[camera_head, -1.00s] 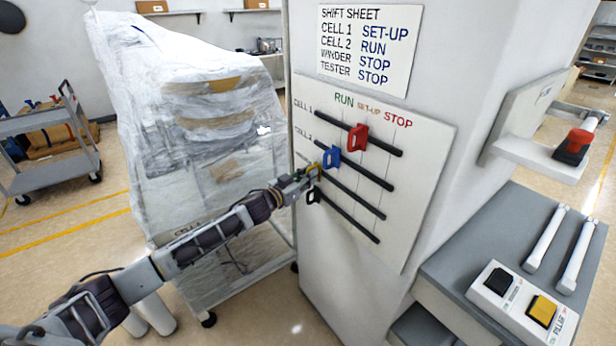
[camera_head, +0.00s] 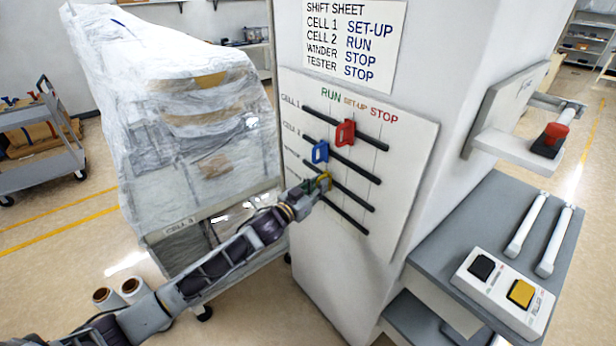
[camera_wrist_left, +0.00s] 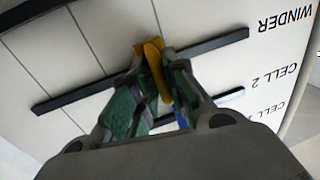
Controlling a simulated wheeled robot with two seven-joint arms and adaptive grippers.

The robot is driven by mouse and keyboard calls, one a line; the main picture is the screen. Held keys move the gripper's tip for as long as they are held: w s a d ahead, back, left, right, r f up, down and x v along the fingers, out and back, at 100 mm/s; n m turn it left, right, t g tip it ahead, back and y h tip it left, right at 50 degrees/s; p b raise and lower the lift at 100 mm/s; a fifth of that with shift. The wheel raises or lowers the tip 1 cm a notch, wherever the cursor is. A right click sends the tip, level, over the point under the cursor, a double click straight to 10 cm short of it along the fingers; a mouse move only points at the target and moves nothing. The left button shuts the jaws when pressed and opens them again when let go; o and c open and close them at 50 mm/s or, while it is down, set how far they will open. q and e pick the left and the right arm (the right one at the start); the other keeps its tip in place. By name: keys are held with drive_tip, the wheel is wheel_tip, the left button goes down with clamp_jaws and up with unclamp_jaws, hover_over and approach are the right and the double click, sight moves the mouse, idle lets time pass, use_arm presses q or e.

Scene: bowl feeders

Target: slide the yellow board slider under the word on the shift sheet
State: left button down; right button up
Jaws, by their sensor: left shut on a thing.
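The board (camera_head: 405,215) has slots under RUN, SET-UP and STOP. The yellow slider (camera_head: 325,181) sits in the WINDER slot (camera_head: 352,198), seemingly a little past the RUN line, short of SET-UP. My left gripper (camera_head: 318,184) is shut on it; in the left wrist view the yellow slider (camera_wrist_left: 154,68) stands between the green fingertips. The shift sheet (camera_head: 355,45) above reads STOP for WINDER. The red slider (camera_head: 345,133) is at SET-UP on CELL 1. The blue slider (camera_head: 320,152) is around RUN on CELL 2. The TESTER slider is hidden. My right gripper is not in view.
A wrapped machine (camera_head: 185,110) stands left of the white cabinet. A grey bench (camera_head: 470,220) with a button box (camera_head: 503,290) stands at the right. A red-handled device (camera_head: 550,140) sits on a bracket above it. The WINDER slot is clear toward STOP.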

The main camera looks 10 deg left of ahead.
use_arm(q)
drive_tip(key=s+d, duration=0.4)
drive_tip(key=d, duration=0.1)
drive_tip(key=shift+d+p, duration=0.15)
drive_tip(key=shift+p, duration=0.15)
drive_tip(key=s+d, duration=0.4)
drive_tip(key=d, duration=0.1)
drive_tip(key=shift+s+d, duration=0.55)
drive_tip(key=shift+d, duration=0.15)
drive_tip(key=shift+s, duration=0.1)
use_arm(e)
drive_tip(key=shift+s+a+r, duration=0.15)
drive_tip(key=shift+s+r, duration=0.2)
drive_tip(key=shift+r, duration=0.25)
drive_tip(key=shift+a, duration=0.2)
use_arm(q)
drive_tip(key=c, duration=1.5)
unclamp_jaws()
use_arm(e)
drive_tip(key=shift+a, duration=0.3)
use_arm(q)
drive_tip(key=v, duration=1.2)
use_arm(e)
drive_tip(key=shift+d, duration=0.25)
